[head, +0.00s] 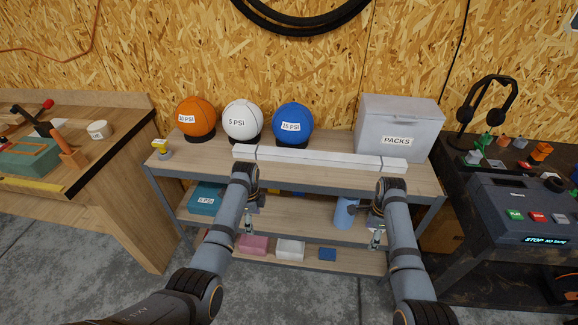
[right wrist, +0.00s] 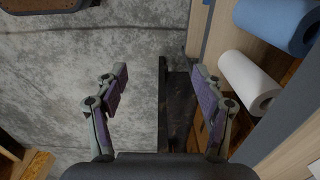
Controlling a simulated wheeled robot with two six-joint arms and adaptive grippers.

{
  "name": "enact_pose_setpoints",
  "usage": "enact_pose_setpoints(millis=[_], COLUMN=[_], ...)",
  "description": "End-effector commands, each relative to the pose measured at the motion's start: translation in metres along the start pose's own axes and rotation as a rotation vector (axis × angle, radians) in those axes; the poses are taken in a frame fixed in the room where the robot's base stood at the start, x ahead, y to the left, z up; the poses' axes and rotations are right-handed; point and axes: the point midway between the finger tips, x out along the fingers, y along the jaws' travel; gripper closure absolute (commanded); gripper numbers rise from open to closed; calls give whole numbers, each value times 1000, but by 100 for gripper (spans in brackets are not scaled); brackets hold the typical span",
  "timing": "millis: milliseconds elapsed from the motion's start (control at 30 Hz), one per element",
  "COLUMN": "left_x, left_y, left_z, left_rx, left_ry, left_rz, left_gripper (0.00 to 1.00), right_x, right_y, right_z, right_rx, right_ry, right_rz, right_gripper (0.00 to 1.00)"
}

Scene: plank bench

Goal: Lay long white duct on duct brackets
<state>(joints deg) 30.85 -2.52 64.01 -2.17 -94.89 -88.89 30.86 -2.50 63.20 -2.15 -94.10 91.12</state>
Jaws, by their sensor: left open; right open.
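The long white duct (head: 318,159) lies lengthwise along the upper shelf of the bench, in front of the balls and the grey box. Thin dark lines cross it near both ends; I cannot tell whether these are the duct brackets. My left gripper (head: 249,226) hangs open and small in the head view, below and in front of the duct's left part. My right gripper (head: 376,237) hangs below and in front of its right part. In the right wrist view the right gripper's jaws (right wrist: 160,92) are spread with nothing between them. Both grippers are apart from the duct.
Orange (head: 196,117), white (head: 242,121) and blue (head: 292,124) balls stand behind the duct, with the PACKS box (head: 398,128) at right. A yellow-topped item (head: 161,148) is at the shelf's left end. The lower shelves hold boxes and rolls (right wrist: 250,82).

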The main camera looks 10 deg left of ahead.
Motion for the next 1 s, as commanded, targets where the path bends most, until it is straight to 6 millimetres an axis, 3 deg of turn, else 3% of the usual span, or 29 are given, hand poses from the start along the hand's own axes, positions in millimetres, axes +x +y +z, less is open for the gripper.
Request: enact_pose_setpoints(millis=[33, 100, 367, 467, 800, 1000], left_x=[19, 25, 24, 24, 25, 25], left_y=[0, 0, 0, 0, 0, 0], left_z=[0, 0, 0, 0, 0, 0], left_rx=[0, 0, 0, 0, 0, 0], left_ry=[0, 0, 0, 0, 0, 0], left_rz=[-1, -1, -1, -1, 0, 0], left_gripper=[31, 31, 31, 31, 31, 31], right_x=[19, 25, 20, 6, -71, -92], right_y=[0, 0, -1, -2, -1, -1], right_z=[0, 0, 0, 0, 0, 0], right_rx=[0, 0, 0, 0, 0, 0], right_ry=[0, 0, 0, 0, -1, 0], right_rz=[-1, -1, -3, -5, -3, 0], right_gripper=[31, 31, 31, 31, 31, 31])
